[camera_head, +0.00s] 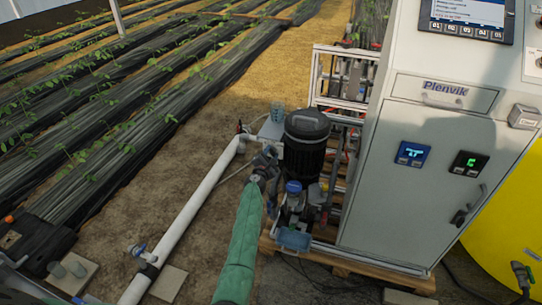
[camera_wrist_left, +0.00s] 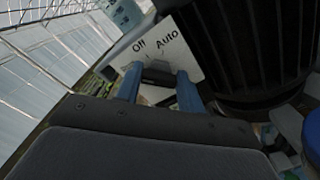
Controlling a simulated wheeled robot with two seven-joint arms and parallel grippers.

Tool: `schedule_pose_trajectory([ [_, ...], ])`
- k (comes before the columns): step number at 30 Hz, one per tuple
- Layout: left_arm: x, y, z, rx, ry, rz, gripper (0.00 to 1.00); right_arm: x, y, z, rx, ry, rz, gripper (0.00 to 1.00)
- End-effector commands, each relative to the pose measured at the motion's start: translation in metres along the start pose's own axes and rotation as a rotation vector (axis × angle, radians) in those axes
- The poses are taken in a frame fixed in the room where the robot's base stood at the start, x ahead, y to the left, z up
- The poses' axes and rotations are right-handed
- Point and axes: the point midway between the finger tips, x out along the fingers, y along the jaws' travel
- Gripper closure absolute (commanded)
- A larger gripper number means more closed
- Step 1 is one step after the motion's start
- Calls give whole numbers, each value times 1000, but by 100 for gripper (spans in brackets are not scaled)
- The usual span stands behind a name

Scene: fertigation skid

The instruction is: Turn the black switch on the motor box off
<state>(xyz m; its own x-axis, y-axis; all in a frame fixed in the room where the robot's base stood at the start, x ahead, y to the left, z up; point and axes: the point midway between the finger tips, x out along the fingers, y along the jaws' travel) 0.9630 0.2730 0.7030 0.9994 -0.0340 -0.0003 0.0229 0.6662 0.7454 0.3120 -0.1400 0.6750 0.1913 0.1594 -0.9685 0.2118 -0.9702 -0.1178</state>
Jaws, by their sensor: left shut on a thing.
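The motor box (camera_head: 271,128) is a small light grey box beside the black motor (camera_head: 306,140) in the head view. In the left wrist view its pale face plate (camera_wrist_left: 185,58) carries the printed words "Off" and "Auto". The black switch (camera_wrist_left: 157,72) sits on this plate, below the words; which word it points at is hard to tell. My left gripper (camera_head: 266,156) reaches the box at the end of my green arm. In the left wrist view its two blue fingers (camera_wrist_left: 158,88) are shut on the black switch, one on each side. My right gripper is not in view.
The ribbed motor (camera_wrist_left: 250,50) stands close on the right of the plate. A white pipe (camera_head: 190,220) runs along the ground to the left. A grey control cabinet (camera_head: 425,165) stands at the right on a wooden pallet (camera_head: 345,262). Crop rows lie beyond.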

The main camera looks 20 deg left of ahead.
Motion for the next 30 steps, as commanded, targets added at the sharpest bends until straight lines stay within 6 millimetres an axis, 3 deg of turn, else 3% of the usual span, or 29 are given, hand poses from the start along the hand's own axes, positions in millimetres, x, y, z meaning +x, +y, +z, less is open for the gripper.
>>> schedule_pose_trajectory([
  [16, 0, -4, -2, 418, -1, -1, 85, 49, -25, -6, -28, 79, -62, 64],
  [30, 0, -5, -1, 685, -1, -1, 85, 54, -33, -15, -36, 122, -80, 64],
])
